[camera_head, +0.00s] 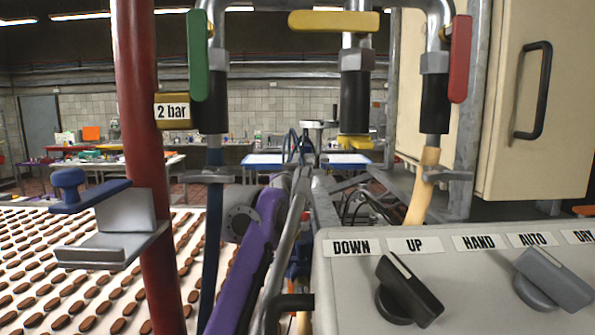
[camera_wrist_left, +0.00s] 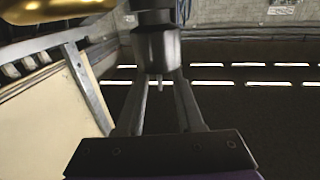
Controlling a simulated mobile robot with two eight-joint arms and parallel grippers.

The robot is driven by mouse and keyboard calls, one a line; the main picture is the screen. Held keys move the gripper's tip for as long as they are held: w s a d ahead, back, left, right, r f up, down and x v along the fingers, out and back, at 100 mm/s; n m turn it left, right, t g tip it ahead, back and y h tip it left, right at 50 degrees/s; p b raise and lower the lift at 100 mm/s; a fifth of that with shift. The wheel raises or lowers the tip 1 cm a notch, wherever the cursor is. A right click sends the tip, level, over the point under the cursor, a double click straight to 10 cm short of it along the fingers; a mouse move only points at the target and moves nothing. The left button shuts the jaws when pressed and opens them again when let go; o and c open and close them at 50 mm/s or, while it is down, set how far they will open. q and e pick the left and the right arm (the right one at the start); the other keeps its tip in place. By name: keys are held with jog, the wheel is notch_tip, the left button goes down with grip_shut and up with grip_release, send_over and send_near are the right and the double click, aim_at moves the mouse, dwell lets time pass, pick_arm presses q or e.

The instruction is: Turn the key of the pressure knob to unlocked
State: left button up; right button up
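No key or pressure knob can be made out for certain. In the head view a blue knob (camera_head: 68,179) on a blue bar stands on a grey bracket (camera_head: 125,215) beside a red pipe (camera_head: 140,150). In the head view this gripper cannot be made out. My right gripper is not in view.
Green (camera_head: 197,55), yellow (camera_head: 333,21) and red (camera_head: 460,58) valve handles hang on pipes ahead. Rows of brown biscuits (camera_head: 60,270) lie on a white belt at the left.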

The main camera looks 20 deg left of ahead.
pick_arm(q)
grip_shut()
dwell(0.4)
